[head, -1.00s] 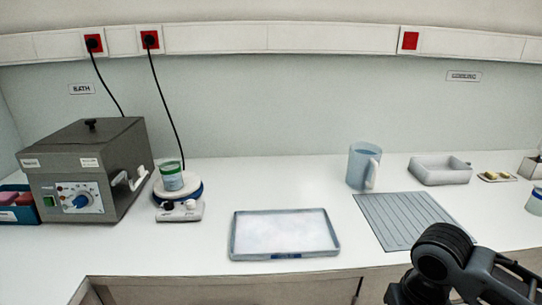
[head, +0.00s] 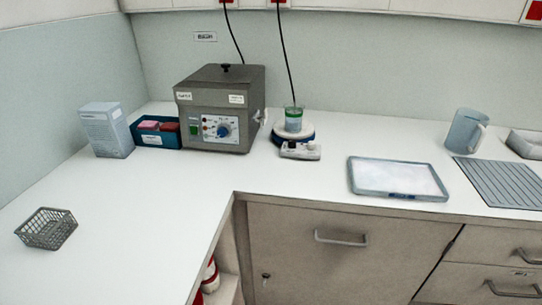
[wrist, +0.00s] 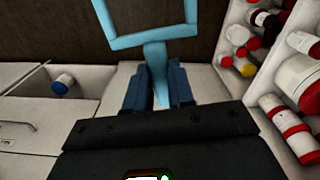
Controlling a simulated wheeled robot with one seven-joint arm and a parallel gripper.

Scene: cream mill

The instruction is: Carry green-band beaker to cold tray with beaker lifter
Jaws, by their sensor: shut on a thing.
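The green-band beaker (head: 293,120) stands upright on a round white-and-blue hotplate (head: 307,137) in the head view. The cold tray, a shallow blue-grey tray with a frosty white floor (head: 398,178), lies flat to the right of it near the counter's front edge. In the wrist view my gripper (wrist: 156,82) is shut on the light-blue beaker lifter (wrist: 153,55). The lifter's square frame reaches ahead of the fingers and is cut off at the top of the picture. My gripper is outside the head view, apart from beaker and tray.
A grey bath unit (head: 222,110) stands left of the hotplate, its cord running up the wall. A wire basket (head: 46,229) sits on the left counter arm. A jug (head: 465,132) and ribbed mat (head: 503,180) are at right. Red-capped bottles (wrist: 290,125) fill a shelf beside my gripper.

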